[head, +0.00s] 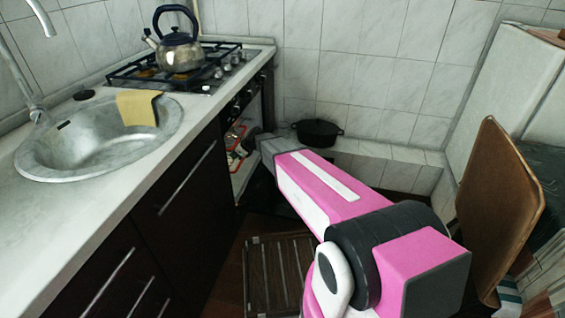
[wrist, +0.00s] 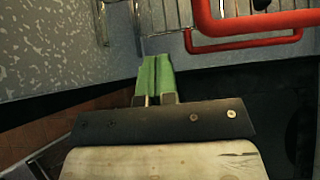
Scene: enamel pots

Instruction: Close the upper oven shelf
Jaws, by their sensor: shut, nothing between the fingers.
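The oven (head: 247,112) is under the stove in the head view, with its front open and a pale interior partly showing. My arm hides much of it. In the wrist view, metal bars and a rack-like part (wrist: 165,14) show at the top edge, beyond the fingertips; I cannot tell for sure whether this is the upper shelf. My gripper (wrist: 155,62) shows green fingers pressed together with nothing between them. The fingertips are close to a grey edge below the bars; contact cannot be told. The fingertips are hidden in the head view.
Bent red bars (wrist: 250,28) are right of my fingers. A kettle (head: 180,50) stands on the stove (head: 120,78). A black pot (head: 318,132) is on the tiled ledge behind my arm. A brown board (head: 497,205) leans at right. A slatted wooden piece (head: 272,272) is low in front.

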